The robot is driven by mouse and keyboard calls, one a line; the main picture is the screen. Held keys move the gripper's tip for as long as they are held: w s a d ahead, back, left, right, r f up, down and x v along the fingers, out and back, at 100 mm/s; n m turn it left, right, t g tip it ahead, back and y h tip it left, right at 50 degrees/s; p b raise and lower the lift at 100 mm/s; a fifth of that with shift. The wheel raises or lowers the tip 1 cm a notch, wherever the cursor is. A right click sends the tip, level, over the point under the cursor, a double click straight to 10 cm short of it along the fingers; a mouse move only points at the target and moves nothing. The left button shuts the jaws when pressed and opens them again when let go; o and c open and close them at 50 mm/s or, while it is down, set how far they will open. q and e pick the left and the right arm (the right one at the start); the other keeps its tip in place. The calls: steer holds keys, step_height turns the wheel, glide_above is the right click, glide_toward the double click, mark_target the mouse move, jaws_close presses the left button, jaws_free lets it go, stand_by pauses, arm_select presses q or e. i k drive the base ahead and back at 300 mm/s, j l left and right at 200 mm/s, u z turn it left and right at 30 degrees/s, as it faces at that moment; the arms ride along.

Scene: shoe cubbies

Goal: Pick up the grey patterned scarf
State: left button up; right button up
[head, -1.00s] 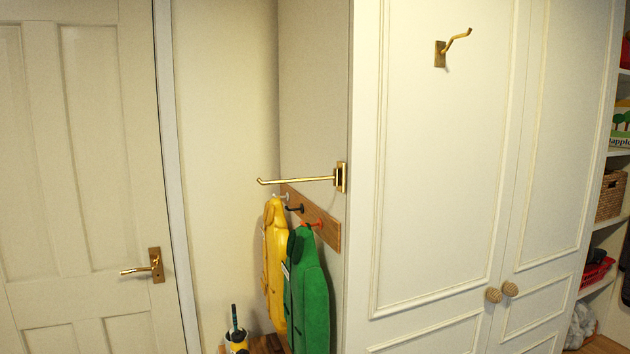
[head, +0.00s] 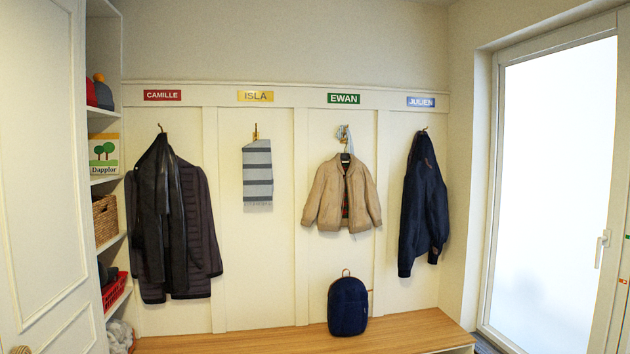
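The grey patterned scarf (head: 257,172) hangs from a brass hook (head: 256,132) on the white panelled wall, under the yellow ISLA label (head: 255,96). It is light grey with darker stripes and a fringe at its lower end. It hangs between the dark coats on the left and the tan jacket on the right, apart from both. Neither of my grippers is in the head view.
A wooden bench (head: 300,340) runs below the hooks, with a navy backpack (head: 348,306) on it. Dark coats (head: 185,225), a tan jacket (head: 342,196) and a navy jacket (head: 423,205) hang nearby. Shelves (head: 104,180) stand left; a glazed door (head: 550,180) is right.

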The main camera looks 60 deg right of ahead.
mark_target(257, 172)
steer(key=z, duration=1.75)
steer(key=i+z, duration=0.1)
steer(key=i, duration=0.1)
